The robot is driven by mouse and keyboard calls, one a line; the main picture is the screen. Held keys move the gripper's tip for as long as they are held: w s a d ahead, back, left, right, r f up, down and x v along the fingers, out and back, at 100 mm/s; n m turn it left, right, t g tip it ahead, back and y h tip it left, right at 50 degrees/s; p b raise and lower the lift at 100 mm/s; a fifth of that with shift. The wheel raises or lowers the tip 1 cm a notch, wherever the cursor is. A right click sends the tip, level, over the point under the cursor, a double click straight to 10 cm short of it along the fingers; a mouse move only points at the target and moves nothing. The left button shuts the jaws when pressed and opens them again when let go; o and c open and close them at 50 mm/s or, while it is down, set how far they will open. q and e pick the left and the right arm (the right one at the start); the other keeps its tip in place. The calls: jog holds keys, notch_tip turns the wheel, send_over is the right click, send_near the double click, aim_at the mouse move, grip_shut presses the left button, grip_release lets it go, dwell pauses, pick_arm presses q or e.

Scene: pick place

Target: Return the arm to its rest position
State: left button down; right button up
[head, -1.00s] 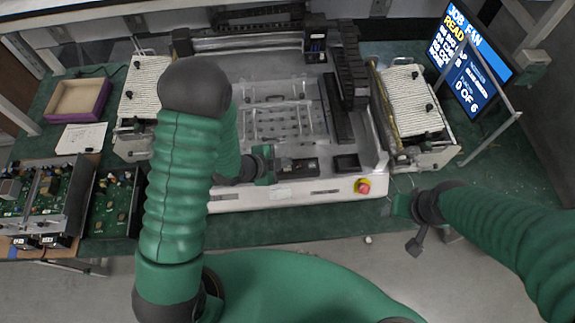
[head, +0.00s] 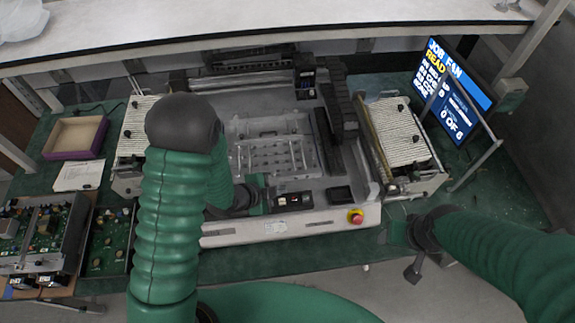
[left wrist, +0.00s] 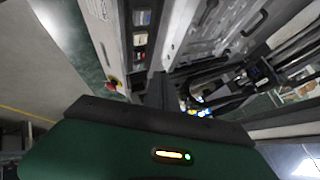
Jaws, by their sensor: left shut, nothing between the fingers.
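My left arm rises from the bottom left of the head view. Its gripper (head: 264,196) is over the front edge of the machine, just left of a small dark tray with parts (head: 293,201). In the left wrist view its dark fingers (left wrist: 160,92) are together, with nothing between them. My right arm comes in from the right edge, with its gripper end (head: 396,233) at the front right of the bench.
The machine (head: 270,230) fills the middle, with a red stop button (head: 355,216) at its front right corner. A monitor (head: 457,90) stands right. A purple-edged box (head: 75,137), paper (head: 79,175) and circuit boards (head: 40,235) lie left.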

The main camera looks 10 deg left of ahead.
pick_arm(q)
jog(key=a+n+y+b, duration=0.1)
jog(key=b, duration=0.1)
jog(key=a+f+n+y+b, duration=0.1)
jog(key=a, duration=0.1)
jog(key=shift+w+a+n+b, duration=0.1)
jog(key=shift+w+n+b, duration=0.1)
jog(key=shift+n+b, duration=0.2)
jog(key=a+n+y+b, duration=0.1)
jog(key=s+a+n+b, duration=0.1)
jog(key=n+b, duration=0.1)
jog(key=shift+s+a+f+g+y, duration=0.15)
jog(key=shift+a+f+g+y, duration=0.05)
jog(key=shift+a+g+y, duration=0.2)
jog(key=s+a+n+b, duration=0.1)
jog(key=s+a+n+g+y+b, duration=0.1)
jog(key=s+n, duration=0.1)
jog(key=shift+f+n+b, duration=0.1)
jog(key=shift+n+b, duration=0.2)
jog(key=s+r+n+g+b, duration=0.1)
jog(key=s+n+g+b, duration=0.2)
jog(key=s+n, duration=0.3)
jog(key=s+d, duration=0.1)
jog(key=s, duration=0.2)
jog(key=shift+s, duration=0.25)
jog(key=shift+s+a+r, duration=0.1)
jog(key=shift+s, duration=0.05)
